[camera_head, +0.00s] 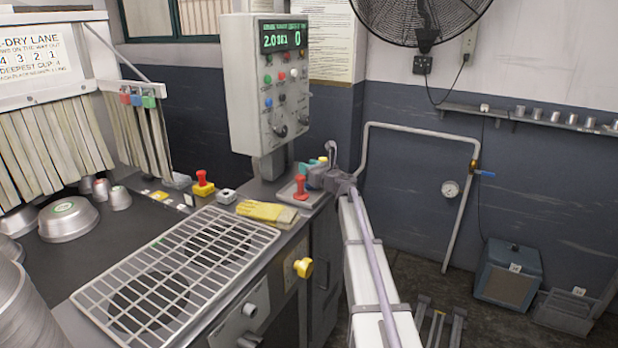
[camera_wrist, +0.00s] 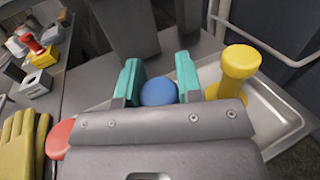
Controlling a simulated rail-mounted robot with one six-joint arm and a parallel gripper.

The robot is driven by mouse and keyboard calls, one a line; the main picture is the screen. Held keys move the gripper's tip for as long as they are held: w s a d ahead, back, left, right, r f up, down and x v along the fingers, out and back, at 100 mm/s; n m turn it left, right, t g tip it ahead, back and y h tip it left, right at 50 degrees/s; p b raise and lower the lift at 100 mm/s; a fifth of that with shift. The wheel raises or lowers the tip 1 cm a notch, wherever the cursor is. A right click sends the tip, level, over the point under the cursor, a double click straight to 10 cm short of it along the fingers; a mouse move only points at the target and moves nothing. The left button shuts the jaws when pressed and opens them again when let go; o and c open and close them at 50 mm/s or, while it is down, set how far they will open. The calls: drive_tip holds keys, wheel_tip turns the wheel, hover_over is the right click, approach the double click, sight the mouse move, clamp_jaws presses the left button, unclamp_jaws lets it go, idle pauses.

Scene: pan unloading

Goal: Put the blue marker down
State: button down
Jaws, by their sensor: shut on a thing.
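My gripper (camera_wrist: 158,88) is shut on the blue marker (camera_wrist: 158,93), whose round blue top shows between the teal finger pads in the wrist view. Its lower end is hidden, so I cannot tell whether it touches anything. In the head view my gripper (camera_head: 314,168) is over the far end of the counter, above a small metal tray (camera_head: 284,193), and the blue marker cannot be made out. The tray's rim also shows in the wrist view (camera_wrist: 285,112). A red marker (camera_head: 300,187) stands in the tray, and a yellow marker (camera_wrist: 238,68) stands right of my gripper.
Yellow gloves (camera_head: 266,212) lie beside the tray. A red stop button (camera_head: 203,185) and a small white switch box (camera_head: 227,196) are to their left. A control box on a post (camera_head: 270,90) rises behind. A wire grid (camera_head: 175,270) covers the nearer counter.

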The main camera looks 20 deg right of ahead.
drive_tip(key=shift+r, duration=0.15)
drive_tip(key=shift+f, duration=0.25)
drive_tip(key=c, duration=0.8)
unclamp_jaws()
drive_tip(key=shift+r, duration=0.1)
drive_tip(key=shift+r+p, duration=0.3)
drive_tip(key=shift+r, duration=0.05)
drive_tip(key=v, duration=1.2)
drive_tip(key=shift+f, duration=0.25)
